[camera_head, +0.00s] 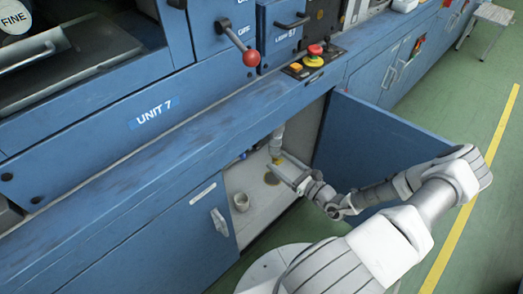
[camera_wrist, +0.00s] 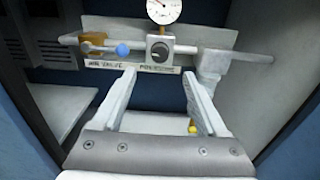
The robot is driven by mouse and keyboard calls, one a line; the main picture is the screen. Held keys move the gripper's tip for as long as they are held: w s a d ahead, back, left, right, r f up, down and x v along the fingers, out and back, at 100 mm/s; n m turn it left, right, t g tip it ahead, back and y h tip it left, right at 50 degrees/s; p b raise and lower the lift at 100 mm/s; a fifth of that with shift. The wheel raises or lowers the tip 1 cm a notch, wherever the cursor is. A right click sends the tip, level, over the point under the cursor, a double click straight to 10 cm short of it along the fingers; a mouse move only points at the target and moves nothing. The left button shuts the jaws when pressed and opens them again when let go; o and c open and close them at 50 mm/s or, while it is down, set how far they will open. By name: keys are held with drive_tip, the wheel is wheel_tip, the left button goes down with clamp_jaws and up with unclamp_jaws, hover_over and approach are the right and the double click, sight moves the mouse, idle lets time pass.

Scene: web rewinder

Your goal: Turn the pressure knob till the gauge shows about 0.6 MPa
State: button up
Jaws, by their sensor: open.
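The pressure knob (camera_wrist: 159,52) is a round dark knob with a pale mark on a grey square block, in the upper middle of the wrist view. A white round gauge (camera_wrist: 163,9) sits just above it, cut by the top edge. Its needle shows but its reading is too small to tell. A label strip (camera_wrist: 135,68) below reads "AIR VALVE" and "PRESSURE". My gripper (camera_wrist: 162,78) is open and empty, its fingers pointing at the knob from below, apart from it. In the head view my gripper (camera_head: 288,172) reaches into the open cabinet; knob and gauge cannot be made out there.
A blue-tipped valve lever (camera_wrist: 122,50) sits left of the knob on a horizontal pipe. A thick pipe fitting (camera_wrist: 212,65) stands at right. A small cup (camera_head: 241,201) is on the cabinet floor.

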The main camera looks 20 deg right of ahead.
sight(260, 147)
drive_tip(key=b+x, duration=0.2)
drive_tip(key=x, duration=0.7)
drive_tip(key=shift+w, duration=0.15)
clamp_jaws()
